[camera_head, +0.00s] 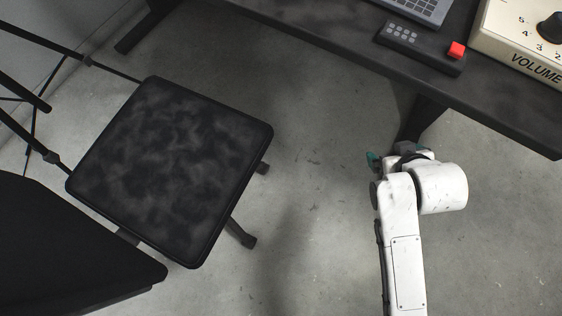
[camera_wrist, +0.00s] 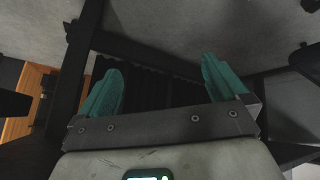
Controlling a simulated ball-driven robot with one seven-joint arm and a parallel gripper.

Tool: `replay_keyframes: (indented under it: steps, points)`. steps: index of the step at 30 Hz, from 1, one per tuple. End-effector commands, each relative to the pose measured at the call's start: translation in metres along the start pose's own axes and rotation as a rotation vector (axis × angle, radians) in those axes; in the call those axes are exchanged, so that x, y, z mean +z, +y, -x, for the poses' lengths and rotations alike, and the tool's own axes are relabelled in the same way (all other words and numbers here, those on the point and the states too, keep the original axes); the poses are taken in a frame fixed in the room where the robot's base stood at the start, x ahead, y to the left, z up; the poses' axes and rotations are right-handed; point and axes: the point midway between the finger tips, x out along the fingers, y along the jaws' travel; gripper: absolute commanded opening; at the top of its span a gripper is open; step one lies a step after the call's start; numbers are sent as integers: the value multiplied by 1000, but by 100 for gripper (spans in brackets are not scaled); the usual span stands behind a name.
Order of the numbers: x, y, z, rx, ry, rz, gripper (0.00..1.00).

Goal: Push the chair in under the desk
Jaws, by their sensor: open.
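A black chair stands at the left in the head view, its square mottled seat (camera_head: 170,165) tilted in the picture and its dark backrest (camera_head: 70,255) at the lower left. Two chair feet show past the seat's right side. The black desk (camera_head: 330,45) runs across the top right; the seat is apart from it, with bare floor between. My gripper (camera_head: 374,161) is beside the desk's front edge, right of the chair and not touching it. In the wrist view the teal fingers of my gripper (camera_wrist: 161,72) are spread, with no object visibly held between them.
On the desk are a laptop (camera_head: 425,8), a dark button box (camera_head: 420,46) with a red button, and a cream volume box (camera_head: 520,35). A desk leg (camera_head: 426,115) is close to my gripper. Thin black bars (camera_head: 40,40) stand at the left. The floor between chair and arm is clear.

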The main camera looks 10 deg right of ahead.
Motion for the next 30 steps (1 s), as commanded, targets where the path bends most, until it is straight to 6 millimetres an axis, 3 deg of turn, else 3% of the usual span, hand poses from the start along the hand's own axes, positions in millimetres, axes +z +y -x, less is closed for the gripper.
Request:
replay_keyframes:
  steps: [1,6,11,16,23,30]
  points:
    - [4,-1,-24,25,40,23,100]
    - [-20,6,-65,142,221,154,100]
    - [-48,6,-84,242,388,315,100]
    - [-75,-9,-95,319,559,517,100]
    - [-99,-55,-101,362,795,817,100]
    - [-98,-128,-104,317,1057,1134,100]
